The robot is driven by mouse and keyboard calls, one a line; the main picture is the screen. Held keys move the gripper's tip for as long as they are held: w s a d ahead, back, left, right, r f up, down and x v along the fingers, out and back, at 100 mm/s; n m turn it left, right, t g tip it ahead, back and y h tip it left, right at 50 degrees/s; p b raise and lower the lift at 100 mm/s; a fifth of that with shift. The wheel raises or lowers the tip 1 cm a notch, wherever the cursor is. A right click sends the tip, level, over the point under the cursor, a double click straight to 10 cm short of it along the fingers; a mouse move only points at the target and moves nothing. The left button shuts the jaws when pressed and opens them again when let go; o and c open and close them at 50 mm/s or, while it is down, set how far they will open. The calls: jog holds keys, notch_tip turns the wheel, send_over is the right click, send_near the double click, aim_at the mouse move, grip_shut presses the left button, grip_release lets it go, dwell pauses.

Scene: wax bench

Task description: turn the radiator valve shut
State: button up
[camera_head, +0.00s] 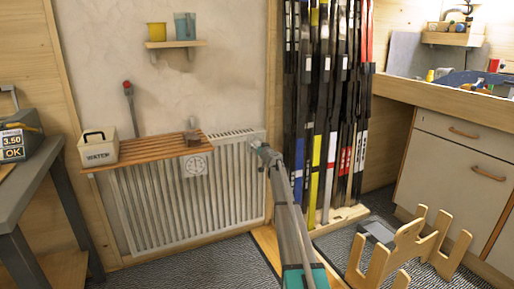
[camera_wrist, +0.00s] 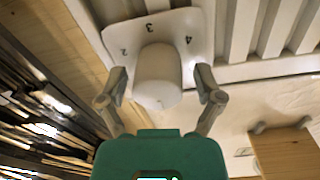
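The white radiator (camera_head: 235,185) hangs on the far wall, and its ribs show at the top right of the wrist view (camera_wrist: 275,30). In the wrist view the radiator valve is a pale, rounded knob (camera_wrist: 158,75) in front of a white plate (camera_wrist: 185,27) marked with 2, 3 and 4. My gripper (camera_wrist: 161,84) is open, with one finger on each side of the knob and a visible gap at both sides. In the head view my gripper (camera_head: 264,152) is at the radiator's upper right corner, where the valve is mostly hidden.
Skis (camera_head: 322,110) stand close right of my gripper. A wooden stand (camera_head: 408,245) is on the floor at right.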

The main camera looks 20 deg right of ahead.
dwell(0.4)
jog(key=s, duration=1.2)
dwell(0.5)
